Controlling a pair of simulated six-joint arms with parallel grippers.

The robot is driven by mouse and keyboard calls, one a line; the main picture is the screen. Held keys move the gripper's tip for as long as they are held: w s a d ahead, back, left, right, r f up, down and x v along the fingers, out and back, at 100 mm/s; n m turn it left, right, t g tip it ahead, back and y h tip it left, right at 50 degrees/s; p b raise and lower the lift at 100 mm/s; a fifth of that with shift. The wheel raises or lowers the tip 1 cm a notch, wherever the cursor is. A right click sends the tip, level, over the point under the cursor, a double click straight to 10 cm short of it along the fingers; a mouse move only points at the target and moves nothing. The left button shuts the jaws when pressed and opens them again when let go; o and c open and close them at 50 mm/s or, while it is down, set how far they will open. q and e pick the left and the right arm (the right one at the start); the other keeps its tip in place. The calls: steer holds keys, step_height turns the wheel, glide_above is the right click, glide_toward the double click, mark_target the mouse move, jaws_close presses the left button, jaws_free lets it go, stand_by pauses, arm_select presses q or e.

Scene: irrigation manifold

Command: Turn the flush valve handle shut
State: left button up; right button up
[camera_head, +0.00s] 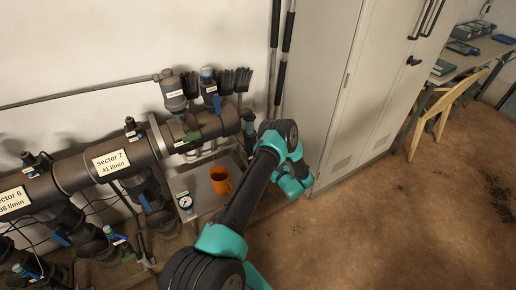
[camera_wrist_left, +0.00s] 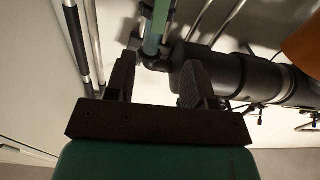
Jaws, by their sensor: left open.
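The pipe end has a dark elbow (camera_wrist_left: 155,60) with a blue-green bar (camera_wrist_left: 159,22) running from it, which looks like the flush valve handle. In the head view a small bluish piece (camera_head: 249,141) hangs below the pipe's right end, close beside my arm. My left gripper (camera_wrist_left: 157,78) is open. In the left wrist view the elbow shows beyond the gap between its fingers. Nothing is held, and I cannot tell how far the fingers are from the bar. In the head view my arm hides these fingers. My right gripper is not in view.
The thick manifold pipe (camera_head: 75,172) runs along the wall, with several blue-handled valves below. An orange cup (camera_head: 221,180) stands on a pale tray beside a pressure gauge (camera_head: 185,202). Dark poles (camera_head: 284,60) and a pale cabinet (camera_head: 352,80) stand right of the pipe.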

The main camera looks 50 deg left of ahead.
arm_select(q)
steer(key=x, duration=1.3)
jaws_close()
